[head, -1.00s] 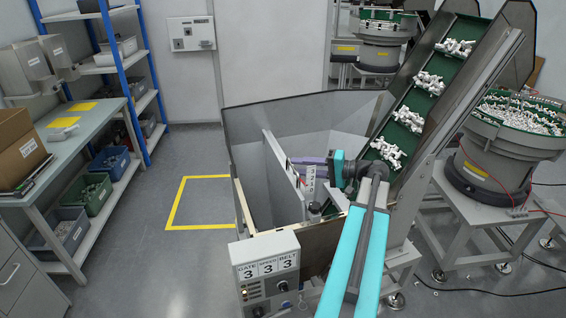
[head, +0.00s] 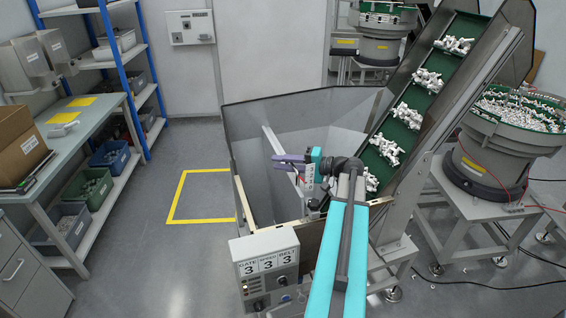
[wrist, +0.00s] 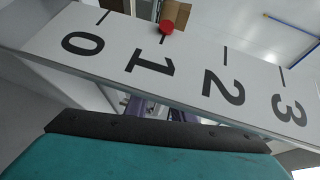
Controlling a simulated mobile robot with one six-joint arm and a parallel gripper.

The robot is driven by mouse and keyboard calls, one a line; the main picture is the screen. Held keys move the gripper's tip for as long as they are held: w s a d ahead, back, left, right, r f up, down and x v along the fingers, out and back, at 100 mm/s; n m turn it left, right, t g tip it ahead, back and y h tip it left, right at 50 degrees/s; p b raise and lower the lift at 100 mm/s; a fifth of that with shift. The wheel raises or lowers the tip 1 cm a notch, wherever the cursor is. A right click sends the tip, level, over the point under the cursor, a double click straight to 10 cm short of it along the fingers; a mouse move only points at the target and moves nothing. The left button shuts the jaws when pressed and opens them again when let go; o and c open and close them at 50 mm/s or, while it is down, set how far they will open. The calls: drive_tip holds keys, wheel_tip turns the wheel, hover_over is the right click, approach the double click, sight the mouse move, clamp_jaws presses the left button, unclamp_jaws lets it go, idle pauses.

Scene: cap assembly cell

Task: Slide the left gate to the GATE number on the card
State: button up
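The card (head: 267,264) on the control box reads GATE 3, SPEED 3, BELT 3. A pale upright panel (head: 271,139), apparently the left gate, stands slanting inside the grey hopper (head: 240,122). My gripper (head: 277,162) has purple fingers pointing left, across the panel's upper edge; they look apart, and I see nothing held between them. In the wrist view, a white scale (wrist: 190,62) shows 0, 1, 2 and 3. A red round marker (wrist: 167,27) sits by the line for 1. The purple fingers (wrist: 160,112) are partly hidden below the scale.
An inclined belt (head: 407,115) carrying white parts rises at the right of the hopper. A round feeder bowl (head: 505,140) stands farther right. A workbench (head: 95,122) and blue shelves (head: 127,84) are at the left. The floor inside the yellow outline (head: 205,197) is clear.

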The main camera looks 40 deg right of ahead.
clamp_jaws()
drive_tip(key=shift+w+r+b, duration=0.1)
drive_tip(key=shift+r+b, duration=0.55)
drive_tip(key=shift+r, duration=2.25)
drive_tip(key=shift+o, duration=1.4)
unclamp_jaws()
drive_tip(key=shift+f, duration=0.15)
drive_tip(key=shift+s, duration=0.2)
